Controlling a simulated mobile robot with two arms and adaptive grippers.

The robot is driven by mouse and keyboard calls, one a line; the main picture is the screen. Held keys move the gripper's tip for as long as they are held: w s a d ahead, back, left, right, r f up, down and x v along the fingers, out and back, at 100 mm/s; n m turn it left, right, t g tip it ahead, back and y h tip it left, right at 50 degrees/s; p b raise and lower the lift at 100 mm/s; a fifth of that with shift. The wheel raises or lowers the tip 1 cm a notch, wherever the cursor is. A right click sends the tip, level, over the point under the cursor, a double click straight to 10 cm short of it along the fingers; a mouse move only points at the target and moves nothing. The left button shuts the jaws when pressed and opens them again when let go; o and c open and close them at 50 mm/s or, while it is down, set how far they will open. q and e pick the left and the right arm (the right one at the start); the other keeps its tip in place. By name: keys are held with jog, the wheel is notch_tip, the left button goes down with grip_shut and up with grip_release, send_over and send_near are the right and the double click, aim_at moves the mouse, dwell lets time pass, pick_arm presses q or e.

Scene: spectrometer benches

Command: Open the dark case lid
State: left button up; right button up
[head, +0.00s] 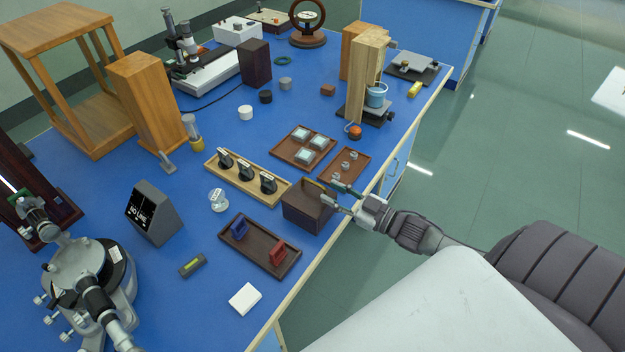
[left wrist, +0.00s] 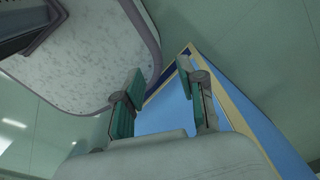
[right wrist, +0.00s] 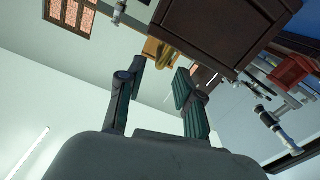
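The dark brown case (head: 305,212) stands near the bench's front edge in the head view, its top looking closed. A thin yellowish strip (head: 314,184) shows at its top. In the right wrist view the case (right wrist: 205,32) fills the upper middle. My right gripper (head: 331,192) is at the case's right side, fingers apart, with nothing seen between them. Whether a finger touches the case I cannot tell. My left gripper (left wrist: 160,78) is open and empty in the left wrist view, and out of the head view.
A wooden rack with black knobs (head: 250,183) stands left of the case. A dark tray with blue and red holders (head: 262,261) lies in front of it. Brown trays (head: 308,163) lie behind it. Open floor (head: 500,150) is right of the blue bench.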

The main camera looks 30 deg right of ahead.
aim_at(318, 184)
jog(key=x, duration=0.5)
jog(key=shift+w+p, duration=0.15)
jog(key=shift+p, duration=0.15)
jog(key=shift+x, duration=0.8)
pick_arm(q)
jog(key=shift+w+r, duration=0.3)
jog(key=shift+w, duration=0.2)
jog(key=shift+w+r, duration=0.25)
jog(key=shift+w, duration=0.25)
pick_arm(e)
jog(key=shift+f, duration=0.1)
pick_arm(q)
jog(key=shift+s, duration=0.4)
pick_arm(e)
grip_shut()
